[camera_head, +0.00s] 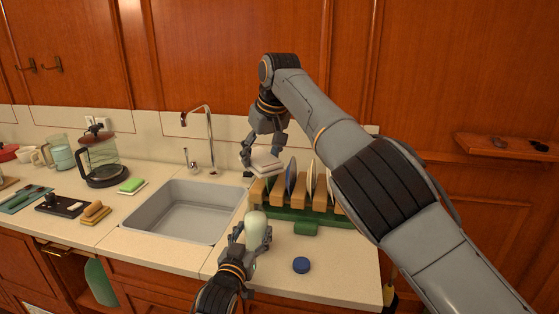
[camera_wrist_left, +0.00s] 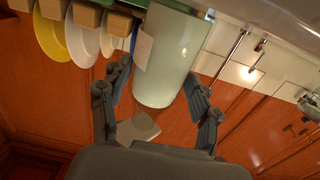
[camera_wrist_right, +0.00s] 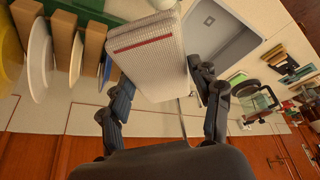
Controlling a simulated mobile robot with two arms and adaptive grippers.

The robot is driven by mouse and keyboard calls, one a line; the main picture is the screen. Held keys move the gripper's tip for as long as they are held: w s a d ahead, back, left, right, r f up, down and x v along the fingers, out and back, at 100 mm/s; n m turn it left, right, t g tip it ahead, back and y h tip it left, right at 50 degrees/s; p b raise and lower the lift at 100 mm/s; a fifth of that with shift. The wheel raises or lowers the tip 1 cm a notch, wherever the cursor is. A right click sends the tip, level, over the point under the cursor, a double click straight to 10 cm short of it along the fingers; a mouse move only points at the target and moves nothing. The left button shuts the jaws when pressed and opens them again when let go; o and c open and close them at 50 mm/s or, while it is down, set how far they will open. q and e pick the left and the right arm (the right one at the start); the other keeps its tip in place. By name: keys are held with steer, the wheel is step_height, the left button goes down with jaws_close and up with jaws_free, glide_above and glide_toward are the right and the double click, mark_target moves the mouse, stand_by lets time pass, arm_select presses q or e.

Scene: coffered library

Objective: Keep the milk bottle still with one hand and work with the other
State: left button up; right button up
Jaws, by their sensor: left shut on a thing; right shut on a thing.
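The milk bottle (camera_head: 257,231), pale green-white, stands upright on the counter right of the sink. My left gripper (camera_head: 246,238) is shut around it; the bottle shows between the fingers in the left wrist view (camera_wrist_left: 168,70), with a pale label on its side. My right gripper (camera_head: 262,150) is shut on a folded white cloth (camera_head: 266,163), held above the counter behind the bottle, near the sink's right edge. In the right wrist view the cloth (camera_wrist_right: 147,60) shows a woven texture and a dark red stripe. A round blue cap (camera_head: 301,265) lies on the counter to the bottle's right.
A plate rack (camera_head: 330,216) with wooden dividers and several plates stands right of the cloth. The sink (camera_head: 187,212) and tap (camera_head: 209,130) are to the left. A green sponge (camera_head: 132,185), brush (camera_head: 95,211) and glass coffee pot (camera_head: 102,160) sit farther left.

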steer(key=shift+s+a+r, duration=0.2)
steer(key=shift+s+a, duration=0.05)
steer(key=shift+a, duration=0.35)
